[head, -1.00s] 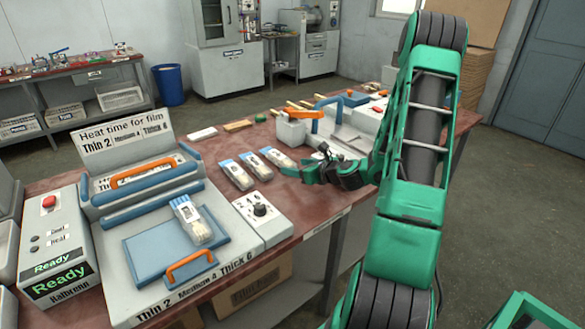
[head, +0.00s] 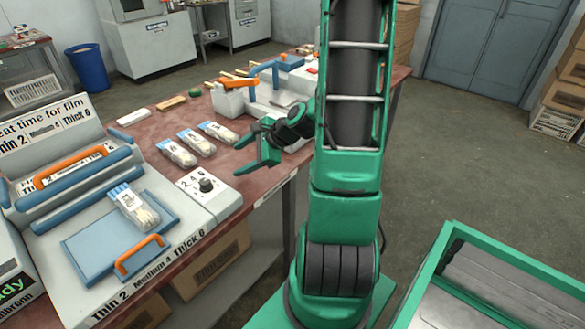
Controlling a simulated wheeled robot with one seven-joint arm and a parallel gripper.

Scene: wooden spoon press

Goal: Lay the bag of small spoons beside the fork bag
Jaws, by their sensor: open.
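Three clear bags with blue-and-white tops lie in a row on the red-brown bench: a left one (head: 177,152), a middle one (head: 197,142) and a right one (head: 218,132). A fourth similar bag (head: 135,208) lies on the blue pad of the press. The contents look pale and wooden, but I cannot tell which bag holds small spoons and which forks. My green gripper (head: 242,156) is open and empty, to the right of and nearer than the right bag, apart from it.
The press (head: 75,220) with orange handles fills the bench's left end, its dial box (head: 208,190) just in front of the row. A grey device with a blue lever (head: 272,68) stands behind my gripper. A green-rimmed cart (head: 500,262) is at lower right.

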